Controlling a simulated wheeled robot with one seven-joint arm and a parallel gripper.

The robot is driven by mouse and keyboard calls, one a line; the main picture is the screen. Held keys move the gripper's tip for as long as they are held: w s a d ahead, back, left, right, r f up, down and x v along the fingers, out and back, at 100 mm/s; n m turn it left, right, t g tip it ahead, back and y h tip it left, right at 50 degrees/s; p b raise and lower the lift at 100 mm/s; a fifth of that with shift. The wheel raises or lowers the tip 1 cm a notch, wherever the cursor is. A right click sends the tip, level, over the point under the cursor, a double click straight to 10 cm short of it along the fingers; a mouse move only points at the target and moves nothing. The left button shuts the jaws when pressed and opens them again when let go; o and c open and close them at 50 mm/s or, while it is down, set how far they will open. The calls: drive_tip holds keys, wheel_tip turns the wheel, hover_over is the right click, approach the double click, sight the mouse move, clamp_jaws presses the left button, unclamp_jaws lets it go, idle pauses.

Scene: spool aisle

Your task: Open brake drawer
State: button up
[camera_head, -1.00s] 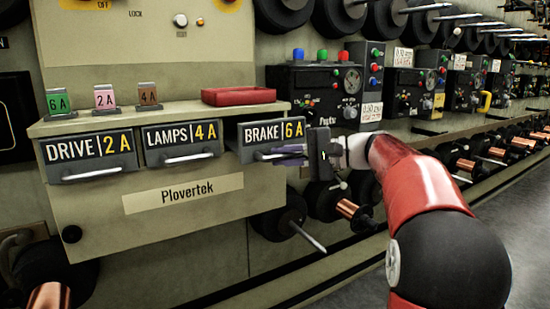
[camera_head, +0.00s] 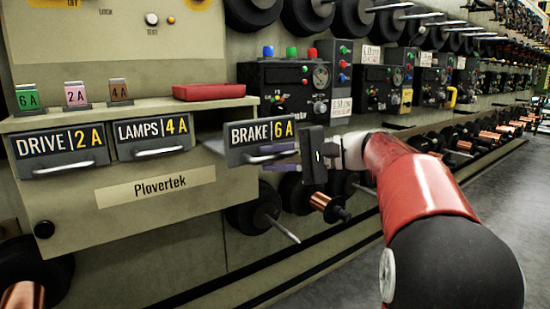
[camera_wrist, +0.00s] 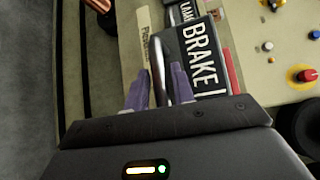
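The brake drawer (camera_head: 262,135) has a dark front labelled "BRAKE 6A" and a metal bar handle (camera_wrist: 162,65). It stands pulled out from the cabinet, with a pale strip of its side showing behind the front. My gripper (camera_head: 272,158) is at the drawer front, coming from the right. The drawer's inside is not visible.
The drive drawer (camera_head: 62,150) and lamps drawer (camera_head: 153,137) look shut at the left. On the cabinet top (camera_head: 140,108) are a red tray (camera_head: 208,91) and three fuses, green (camera_head: 29,97), pink (camera_head: 76,94) and brown (camera_head: 119,90). Spools (camera_head: 253,210) stick out below.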

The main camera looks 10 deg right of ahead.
drive_tip(key=shift+o, duration=1)
drive_tip(key=p+v, duration=0.1)
drive_tip(key=v, duration=0.6)
drive_tip(key=shift+s+d, duration=0.15)
drive_tip(key=shift+d, duration=0.25)
